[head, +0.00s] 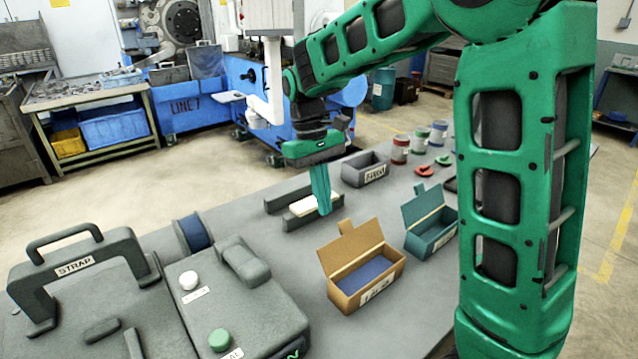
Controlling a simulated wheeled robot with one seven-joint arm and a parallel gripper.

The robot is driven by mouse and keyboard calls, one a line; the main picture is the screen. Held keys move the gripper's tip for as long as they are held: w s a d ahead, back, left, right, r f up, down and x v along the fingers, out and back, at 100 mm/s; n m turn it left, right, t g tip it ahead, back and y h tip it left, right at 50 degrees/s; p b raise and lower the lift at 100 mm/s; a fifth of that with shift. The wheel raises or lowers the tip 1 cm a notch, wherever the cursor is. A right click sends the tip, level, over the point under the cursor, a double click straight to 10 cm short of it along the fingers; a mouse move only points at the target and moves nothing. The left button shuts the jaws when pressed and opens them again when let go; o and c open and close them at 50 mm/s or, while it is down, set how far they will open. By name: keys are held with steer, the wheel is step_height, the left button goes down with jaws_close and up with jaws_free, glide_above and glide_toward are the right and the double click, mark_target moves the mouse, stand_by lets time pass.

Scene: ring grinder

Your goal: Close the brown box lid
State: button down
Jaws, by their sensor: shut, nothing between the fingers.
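The brown box (382,284) stands on the grey table, right of the table's middle, with a blue floor or lining inside. Its brown lid (350,249) is open, tilted up and back from the far edge, with a small tab at the top. My gripper (325,212) points down behind and left of the lid, apart from it in the picture. Its teal fingers are together with nothing between them. They overlap the white-topped piece in the grey holder; I cannot tell whether they touch it.
A teal box (436,236) with an open lid stands right of the brown box. A grey bin (366,169) and cans (401,149) stand behind. A grey holder (296,222) lies near my gripper. A strapping machine (230,297) and blue roll (194,233) are left.

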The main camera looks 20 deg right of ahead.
mark_target(350, 239)
steer(key=shift+s+d+f, duration=0.1)
steer(key=shift+s+d, duration=0.1)
steer(key=shift+s, duration=0.45)
steer(key=shift+s+d, duration=0.2)
steer(key=shift+s, duration=0.45)
steer(key=shift+s+d+f, duration=0.1)
steer(key=shift+s+d, duration=0.1)
steer(key=shift+s, duration=0.45)
steer(key=shift+r, duration=0.1)
steer(key=shift+s+r, duration=0.1)
